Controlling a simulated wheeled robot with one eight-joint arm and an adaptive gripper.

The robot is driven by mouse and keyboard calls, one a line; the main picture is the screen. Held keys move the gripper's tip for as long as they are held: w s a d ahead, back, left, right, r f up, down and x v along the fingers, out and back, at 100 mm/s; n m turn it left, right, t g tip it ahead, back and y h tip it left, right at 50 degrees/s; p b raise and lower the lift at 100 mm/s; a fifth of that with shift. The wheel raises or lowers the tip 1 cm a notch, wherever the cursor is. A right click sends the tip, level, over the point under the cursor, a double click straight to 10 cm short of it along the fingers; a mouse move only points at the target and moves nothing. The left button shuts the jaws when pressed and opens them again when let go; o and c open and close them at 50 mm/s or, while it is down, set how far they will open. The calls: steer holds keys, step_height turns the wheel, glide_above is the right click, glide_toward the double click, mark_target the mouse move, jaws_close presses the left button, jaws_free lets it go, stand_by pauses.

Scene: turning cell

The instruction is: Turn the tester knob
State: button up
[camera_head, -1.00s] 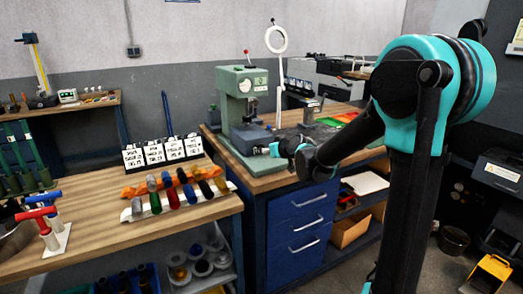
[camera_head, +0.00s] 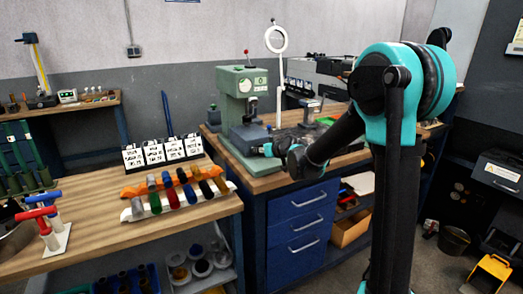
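My gripper (camera_head: 267,149) is at the right front of this block, at the end of my black and teal arm. It is small and seen partly from behind, so I cannot tell whether it touches the block or how its fingers stand. I cannot make out the tester knob; my gripper may hide it.
A ring lamp (camera_head: 276,40) on a white stand rises behind the tester. Blue drawers (camera_head: 298,215) are under the bench. A nearer wooden table (camera_head: 95,218) at left holds a rack of coloured handles (camera_head: 180,195) and white label cards (camera_head: 156,153).

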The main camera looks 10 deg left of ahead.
steer(key=c, duration=0.4)
steer(key=shift+m+g+y, duration=0.4)
steer(key=shift+m+y, duration=0.4)
steer(key=shift+m, duration=0.3)
steer(key=o, duration=1.2)
steer(key=shift+c, duration=0.2)
steer(key=shift+d, duration=0.15)
steer(key=v, duration=1.2)
steer(key=shift+w, duration=0.1)
